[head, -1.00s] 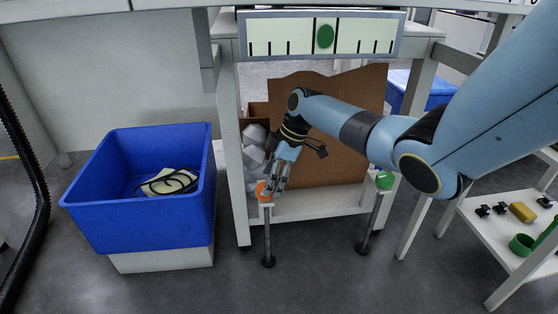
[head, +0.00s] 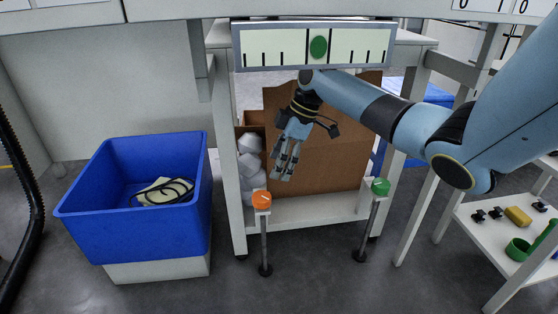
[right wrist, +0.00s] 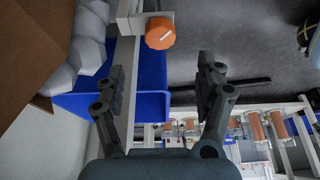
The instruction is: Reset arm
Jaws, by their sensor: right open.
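My right arm reaches in from the right in the head view. My right gripper (head: 285,177) hangs tilted downward above and to the right of an orange knob (head: 262,200) on a post. A green knob (head: 380,187) stands on a second post to the right. My left gripper is not in view.
A blue bin (head: 140,235) with cables inside stands at left. A cardboard box (head: 330,155) and white crumpled pieces (head: 250,160) sit on the shelf behind the gripper. A gauge panel (head: 290,47) is above. A white side shelf (head: 490,236) holds small parts at right.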

